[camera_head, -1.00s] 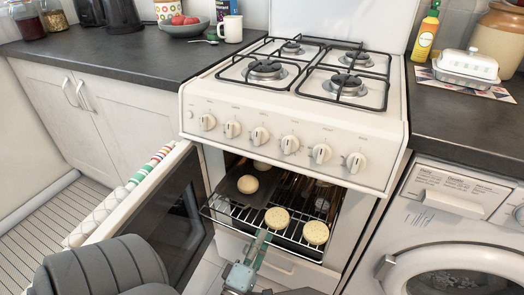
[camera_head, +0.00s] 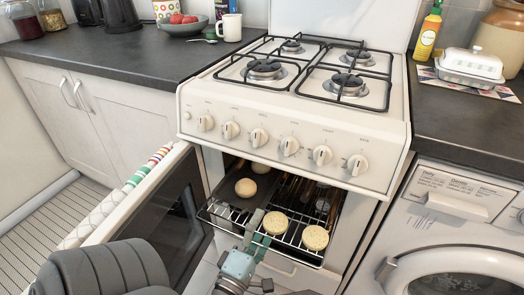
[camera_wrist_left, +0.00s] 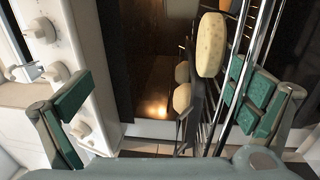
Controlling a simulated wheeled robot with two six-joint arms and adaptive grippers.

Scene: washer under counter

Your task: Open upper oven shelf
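The upper oven shelf (camera_head: 226,219) is a wire rack. It sticks out of the oven's opening, with several round pale food pieces (camera_head: 275,223) on and around it. The oven door (camera_head: 176,215) is swung open to the left. My left gripper (camera_head: 262,232) is at the shelf's front edge. In the left wrist view its fingers are wide apart (camera_wrist_left: 160,95), with the shelf's wires (camera_wrist_left: 262,60) close to the right finger. I cannot tell whether that finger touches them. My right gripper is not in view.
The white stove (camera_head: 290,125) with knobs and burners stands above the opening. A washing machine (camera_head: 455,225) is at the right, cabinets (camera_head: 85,125) at the left. A striped towel (camera_head: 145,172) hangs on the door. A dark tray (camera_head: 225,190) is inside the oven.

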